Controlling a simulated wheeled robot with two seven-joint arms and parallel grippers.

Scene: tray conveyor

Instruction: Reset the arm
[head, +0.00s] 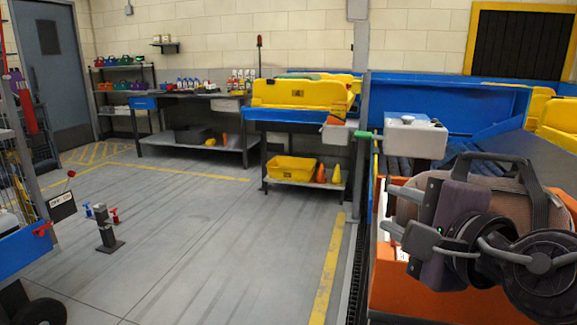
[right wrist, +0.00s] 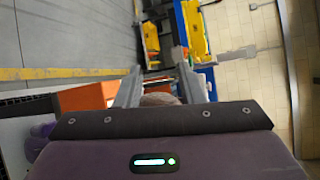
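My right gripper (head: 386,209) is at the lower right of the head view, with its fingers pointing left. The two fingers are spread apart, and I see nothing clamped between their tips. In the right wrist view the fingers (right wrist: 158,78) are also apart, with a small tan surface showing low between them. A tan bag (head: 508,183) with dark handles is right behind the gripper, over an orange tray (head: 405,287). The arm hides much of both, and I cannot tell if it touches the bag. My left gripper is out of view.
A white container (head: 415,138) stands on the conveyor beyond the gripper. A yellow tray (head: 298,95) is on the blue-edged stand, with a yellow bin (head: 291,169) below. A grey post stand (head: 106,232) is at the left. The middle floor is clear.

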